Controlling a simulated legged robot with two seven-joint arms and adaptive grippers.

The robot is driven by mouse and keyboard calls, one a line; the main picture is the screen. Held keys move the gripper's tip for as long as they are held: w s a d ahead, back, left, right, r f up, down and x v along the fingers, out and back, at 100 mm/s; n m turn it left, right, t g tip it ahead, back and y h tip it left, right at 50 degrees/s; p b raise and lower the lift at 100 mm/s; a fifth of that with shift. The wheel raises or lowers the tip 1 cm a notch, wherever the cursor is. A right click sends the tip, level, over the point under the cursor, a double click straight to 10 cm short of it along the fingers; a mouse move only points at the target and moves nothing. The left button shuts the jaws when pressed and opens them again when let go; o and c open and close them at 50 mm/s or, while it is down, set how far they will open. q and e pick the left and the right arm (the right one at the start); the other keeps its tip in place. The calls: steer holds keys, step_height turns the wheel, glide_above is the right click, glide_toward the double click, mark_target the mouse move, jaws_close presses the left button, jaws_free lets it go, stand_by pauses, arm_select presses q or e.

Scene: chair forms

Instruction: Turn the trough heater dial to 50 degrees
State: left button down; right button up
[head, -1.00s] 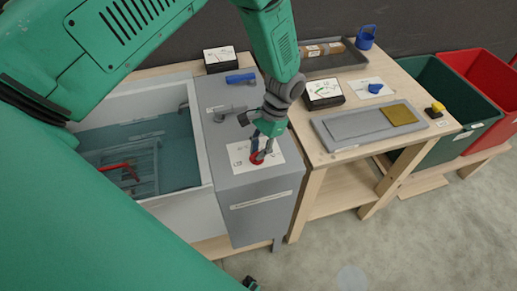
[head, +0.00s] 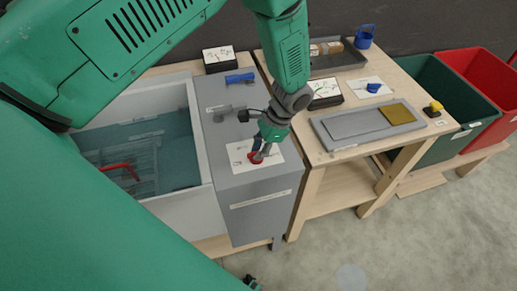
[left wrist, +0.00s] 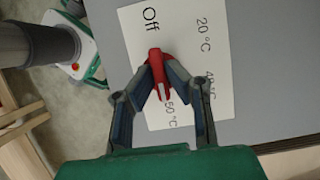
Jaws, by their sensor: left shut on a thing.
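The red dial (head: 256,158) sits on a white card (head: 238,152) on top of the grey heater cabinet beside the trough. In the left wrist view the dial (left wrist: 155,62) lies between the fingertips of my left gripper (left wrist: 159,78), which is shut on it. One end of the dial lies toward Off, the other by 50 °C. My left gripper (head: 262,152) reaches down from above. My right gripper does not show clearly.
The water-filled trough (head: 192,110) is left of the cabinet (head: 262,200). A blue handle (head: 240,77) and grey fittings lie behind the card. A wooden table (head: 320,148) with a grey tray (head: 345,127) stands right; green (head: 448,90) and red (head: 485,75) bins are beyond.

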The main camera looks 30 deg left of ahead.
arm_select(q)
steer(key=shift+w, duration=0.2)
steer(key=c, duration=1.6)
jaws_free()
steer(key=shift+d+r, duration=0.1)
steer(key=shift+r, duration=0.05)
steer(key=v, duration=1.1)
steer(key=shift+w+r, duration=0.2)
steer(key=shift+d, duration=0.1)
